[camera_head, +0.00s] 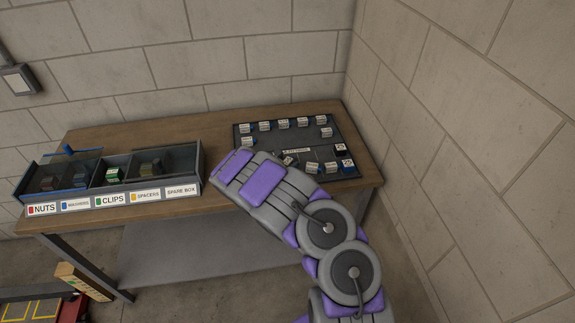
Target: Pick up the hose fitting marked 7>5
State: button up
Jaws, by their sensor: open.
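Several small fittings with white labelled faces stand on a dark board (372,172) at the right of the workbench. Some form a row along the back, such as a fitting (264,126). Others stand at the right, such as a fitting (341,143), and along the front, such as a fitting (331,167). The marks are too small to read, so I cannot tell which one is 7>5. My grey and purple arm reaches up from the lower right over the board's front left part and hides some of it. My gripper's fingers do not show.
A divided bin (125,203) labelled NUTS, WASHERS, CLIPS, SPACERS and SPARE BOX stands on the left of the wooden workbench (215,128). Block walls rise behind and at the right (460,150). A wooden block (82,281) and a red item (72,309) are at the lower left.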

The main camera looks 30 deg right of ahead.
jog(key=shift+a, duration=0.1)
jog(key=shift+d, duration=0.2)
jog(key=c, duration=1.1)
jog(key=shift+o, duration=0.2)
jog(key=shift+a+r, duration=0.1)
jog(key=shift+r, duration=0.05)
